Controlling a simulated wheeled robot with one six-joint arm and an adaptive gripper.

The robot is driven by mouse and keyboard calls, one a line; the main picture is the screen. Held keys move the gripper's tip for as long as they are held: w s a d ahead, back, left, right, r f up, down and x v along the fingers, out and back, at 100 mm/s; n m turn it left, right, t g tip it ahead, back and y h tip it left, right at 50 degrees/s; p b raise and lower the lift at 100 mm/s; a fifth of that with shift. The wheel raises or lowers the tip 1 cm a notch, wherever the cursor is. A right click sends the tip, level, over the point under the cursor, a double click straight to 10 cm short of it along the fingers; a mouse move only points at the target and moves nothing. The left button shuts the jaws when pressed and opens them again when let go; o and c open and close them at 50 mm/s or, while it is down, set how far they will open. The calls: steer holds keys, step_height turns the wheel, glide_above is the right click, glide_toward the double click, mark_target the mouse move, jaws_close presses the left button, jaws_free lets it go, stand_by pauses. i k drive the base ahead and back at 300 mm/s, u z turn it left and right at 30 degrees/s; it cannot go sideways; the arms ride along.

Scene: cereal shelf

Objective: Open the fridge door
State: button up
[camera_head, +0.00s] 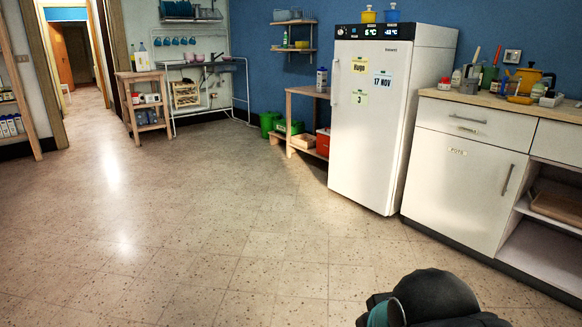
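The white fridge (372,150) stands upright against the blue wall, right of centre. Its door (360,165) faces me and looks closed. A slim vertical handle (335,82) is on the door's left edge. Yellow and white notes are stuck on the upper door, and a dark display strip runs along the top. My gripper is not visible; only a dark rounded part of my arm, with a teal band, shows at the bottom right, well short of the fridge.
A cabinet (460,190) with a cluttered worktop adjoins the fridge on the right. A low wooden shelf (305,140) stands at its left. The tiled floor (200,220) is clear before the fridge.

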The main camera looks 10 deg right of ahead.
mark_target(370, 78)
steer(key=z, duration=0.6)
steer(key=i, duration=3.85)
steer(key=u, duration=0.85)
